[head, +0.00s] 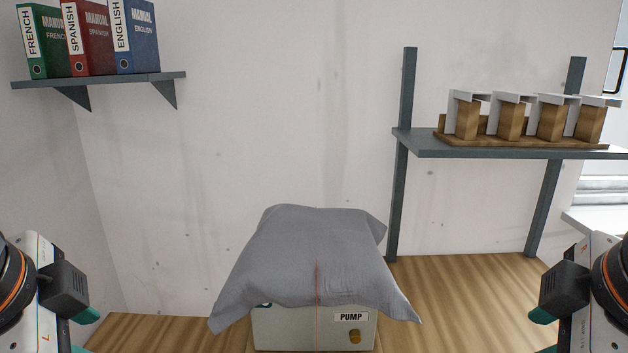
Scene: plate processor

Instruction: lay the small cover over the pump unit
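The small cover (300,250), a grey cloth, lies draped over the top of the pump unit (280,330). Its corners hang down at the left and right, the right one lower front. The pump unit's light front face shows below the cloth, with a PUMP label and a brass-coloured knob. The rest of the unit is hidden. My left gripper (86,316) is at the lower left, apart from the cover. My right gripper (541,316) is at the lower right, also apart from it. Only a teal fingertip part of each shows, so their opening cannot be told.
The pump stands on a wooden surface (460,275) against a white wall. A grey shelf (500,148) at the right holds wooden blocks with pale pieces on a wooden tray (480,140). A shelf (100,80) at upper left holds three manuals (88,40). The wood right of the pump is clear.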

